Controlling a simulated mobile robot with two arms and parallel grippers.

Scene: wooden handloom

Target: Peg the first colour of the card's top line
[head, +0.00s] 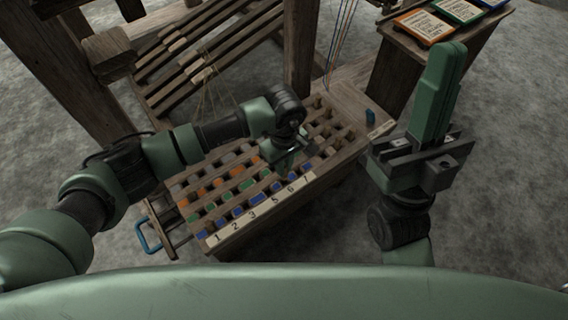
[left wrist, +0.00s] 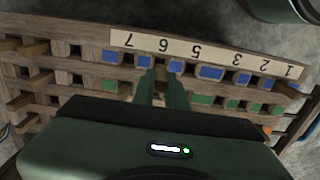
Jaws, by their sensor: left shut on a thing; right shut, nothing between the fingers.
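The wooden peg board (head: 223,178) has rows of blue, green and orange squares behind a number strip (head: 256,214) marked 1 to 7. My left gripper (head: 284,166) is low over the board's right part, shut on a wooden peg. In the left wrist view the peg (left wrist: 160,72) shows partly between the fingers, near the blue row around 5 and 6; I cannot tell whether it is in a hole. My right gripper (head: 432,95) is shut and empty, right of the board. Cards with orange (head: 426,27), green (head: 459,10) and blue edges lie at top right, text unreadable.
Several wooden pegs (left wrist: 30,48) stand at the board's right end. Loom posts (head: 299,50) rise behind. Grey floor is free to the right.

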